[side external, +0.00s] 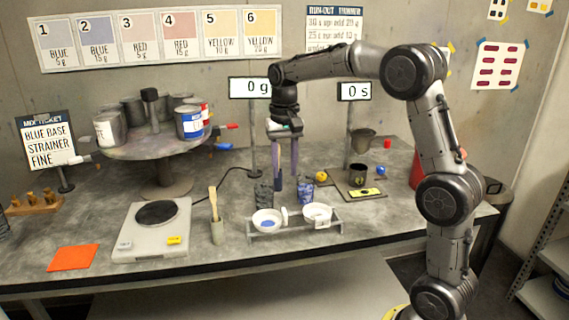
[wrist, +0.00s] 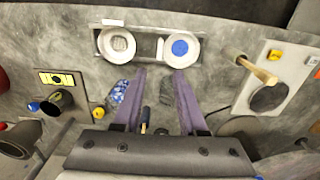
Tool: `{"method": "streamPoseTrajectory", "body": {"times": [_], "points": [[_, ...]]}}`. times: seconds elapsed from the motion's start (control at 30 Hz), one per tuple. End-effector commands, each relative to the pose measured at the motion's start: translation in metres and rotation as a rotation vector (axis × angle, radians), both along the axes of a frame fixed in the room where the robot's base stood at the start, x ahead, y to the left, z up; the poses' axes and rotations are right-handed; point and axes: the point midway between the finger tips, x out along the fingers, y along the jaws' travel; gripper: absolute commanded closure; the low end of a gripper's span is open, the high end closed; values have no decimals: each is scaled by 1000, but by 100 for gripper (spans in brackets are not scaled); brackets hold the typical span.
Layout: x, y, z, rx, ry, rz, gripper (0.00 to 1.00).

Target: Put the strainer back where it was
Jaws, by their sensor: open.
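Two white round strainers sit side by side in a grey rack (side external: 285,232) near the front of the bench. The left one in the side view has a blue centre (side external: 267,222); the right one has a pale grey mesh (side external: 317,213). In the wrist view the pale one (wrist: 117,44) is left and the blue one (wrist: 180,47) right. My gripper (side external: 285,178) points down behind the rack, its purple fingers open and apart. Which strainer is meant cannot be told.
A can carousel (side external: 155,148) stands behind. The bench's right front is clear.

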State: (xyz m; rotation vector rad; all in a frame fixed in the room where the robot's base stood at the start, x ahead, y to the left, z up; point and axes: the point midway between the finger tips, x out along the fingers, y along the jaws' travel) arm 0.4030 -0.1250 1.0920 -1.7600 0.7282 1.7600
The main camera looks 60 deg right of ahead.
Motion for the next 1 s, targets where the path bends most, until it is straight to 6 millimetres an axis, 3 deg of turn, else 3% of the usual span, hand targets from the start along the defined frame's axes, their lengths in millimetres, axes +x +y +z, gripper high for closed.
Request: {"method": "streamPoseTrajectory", "body": {"times": [0.17,0.27,0.4,0.53,0.8,1.0], "points": [[-5,5,14,-4,-13,17,59],[-21,19,25,-15,-47,73,59],[-64,51,44,-45,-134,215,59],[-112,79,49,-79,-222,365,59],[-203,115,25,-154,-391,644,59],[-234,124,4,-188,-457,752,59]]}}
